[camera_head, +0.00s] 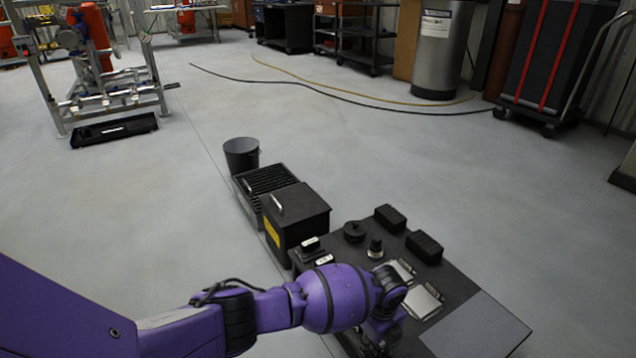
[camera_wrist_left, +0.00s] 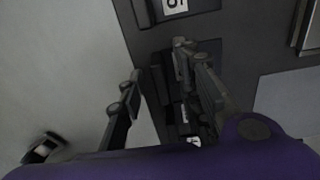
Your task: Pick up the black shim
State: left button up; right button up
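My left gripper (camera_head: 382,338) is over the near left part of the dark bench top, at the end of my purple arm. In the left wrist view the left gripper (camera_wrist_left: 158,62) is open, with its two fingers apart. Narrow black pieces (camera_wrist_left: 163,84) with small white labels lie by the right finger, near the bench edge. One may be the black shim, but I cannot tell which. They look dark against the dark top, and I see no clear grip on them. In the head view my arm and gripper hide this spot. My right gripper is in neither view.
The dark bench top (camera_head: 458,268) carries two black blocks (camera_head: 425,247), a round black part (camera_head: 354,231), a knob-like part (camera_head: 375,247) and silver plates (camera_head: 422,301). A black box (camera_head: 296,217), a slatted crate (camera_head: 266,180) and a bucket (camera_head: 241,154) stand behind. Open floor lies left.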

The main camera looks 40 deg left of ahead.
pick_arm(q)
jog(key=shift+w+r, duration=0.15)
grip_shut()
